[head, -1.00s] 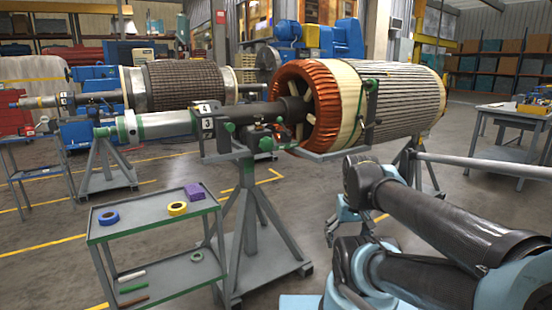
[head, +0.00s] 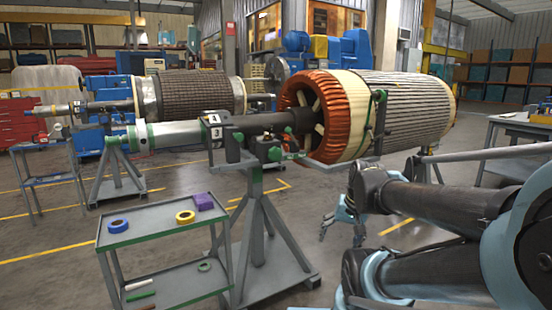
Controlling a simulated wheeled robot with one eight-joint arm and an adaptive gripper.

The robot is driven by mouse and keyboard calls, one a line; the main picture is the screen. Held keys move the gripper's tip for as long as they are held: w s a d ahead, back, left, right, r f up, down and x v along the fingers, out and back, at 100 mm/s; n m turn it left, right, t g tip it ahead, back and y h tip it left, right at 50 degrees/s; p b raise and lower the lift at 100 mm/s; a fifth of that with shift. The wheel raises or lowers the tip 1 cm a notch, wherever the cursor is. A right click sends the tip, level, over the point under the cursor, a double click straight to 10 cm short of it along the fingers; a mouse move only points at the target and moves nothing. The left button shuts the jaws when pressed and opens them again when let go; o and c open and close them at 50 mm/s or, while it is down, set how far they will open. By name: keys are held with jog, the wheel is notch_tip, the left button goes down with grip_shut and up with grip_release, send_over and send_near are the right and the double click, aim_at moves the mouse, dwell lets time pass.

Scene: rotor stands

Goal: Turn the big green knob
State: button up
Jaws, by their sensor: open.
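Green knobs show on the front rotor stand (head: 257,215), under the grey shaft. One green knob (head: 274,154) is at the right of the stand head, and another green knob (head: 238,137) is at its left. They are small in the view, so I cannot tell surely which is the big one.
A grey cart (head: 150,236) with blue tape (head: 118,225), yellow tape (head: 185,217) and a purple block (head: 203,202) stands left of the stand. A second rotor (head: 190,93) is behind. A workbench (head: 510,124) is at right.

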jog(key=w+a+r+m+t+y, duration=0.35)
jog(key=w+a+m, duration=0.35)
jog(key=w, duration=0.4)
jog(key=m+t+y, duration=0.5)
jog(key=m+t, duration=0.3)
jog(key=m, duration=1.4)
send_near(277, 155)
jog(key=x, duration=1.1)
jog(key=shift+s, duration=0.1)
jog(key=shift+c, duration=0.3)
jog(key=c, duration=1)
